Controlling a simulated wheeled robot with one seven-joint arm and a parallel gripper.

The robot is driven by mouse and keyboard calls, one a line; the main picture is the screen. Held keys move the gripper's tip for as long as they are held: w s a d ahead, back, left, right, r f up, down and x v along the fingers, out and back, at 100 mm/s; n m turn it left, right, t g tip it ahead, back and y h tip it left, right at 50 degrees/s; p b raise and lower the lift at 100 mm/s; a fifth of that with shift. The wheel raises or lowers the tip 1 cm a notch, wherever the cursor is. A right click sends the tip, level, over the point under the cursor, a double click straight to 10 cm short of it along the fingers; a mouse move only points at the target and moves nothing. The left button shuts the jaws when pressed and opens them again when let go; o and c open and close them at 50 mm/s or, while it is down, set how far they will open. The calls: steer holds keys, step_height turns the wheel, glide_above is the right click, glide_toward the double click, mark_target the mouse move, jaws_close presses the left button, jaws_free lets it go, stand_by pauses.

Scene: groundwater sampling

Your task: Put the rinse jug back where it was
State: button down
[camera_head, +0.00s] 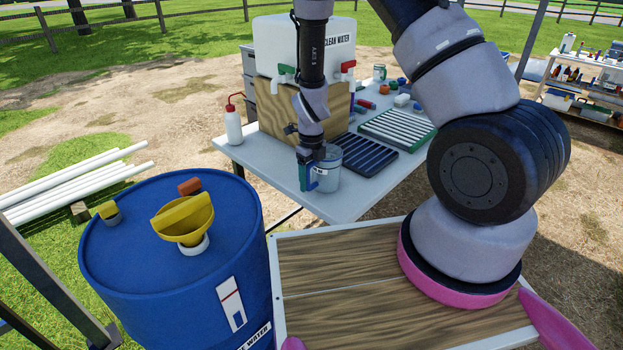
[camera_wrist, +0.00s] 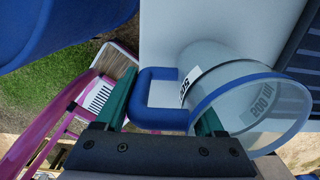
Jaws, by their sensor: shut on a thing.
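The rinse jug (camera_head: 327,172) is a clear, greyish jug with a blue rim and blue handle. It is upright at the near end of the white table (camera_head: 290,178); I cannot tell whether its base touches the top. My gripper (camera_head: 306,178) is shut on its handle, at the jug's left side. The jug's inside is mostly hidden in the head view.
A dark ribbed rack (camera_head: 362,158) stands just right of the jug, with a pale slatted tray (camera_head: 398,130) beyond. A clean water tank (camera_head: 315,48) sits on a wooden box behind my gripper. A wash bottle (camera_head: 233,125) stands left. A blue drum (camera_head: 150,270) with yellow funnel (camera_head: 185,218) is nearer.

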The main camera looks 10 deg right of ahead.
steer(key=shift+f, duration=0.1)
jaws_free()
step_height(320, 180, up, 12)
steer(key=shift+r, duration=0.2)
steer(key=s+d+r+n+t+y, duration=0.25)
steer(key=r+n, duration=0.35)
steer(key=r, duration=0.5)
steer(key=s+d+r+n+t+y, duration=0.1)
steer(key=s+d+r+n, duration=0.35)
steer(key=r, duration=0.75)
steer(key=s+d+r+n+t+h, duration=0.1)
steer(key=s+d+r+n+t, duration=0.2)
steer(key=s+r+n, duration=0.8)
steer(key=d+n, duration=0.1)
steer(key=n, duration=0.2)
steer(key=shift+s+d, duration=0.15)
steer(key=shift+s, duration=0.1)
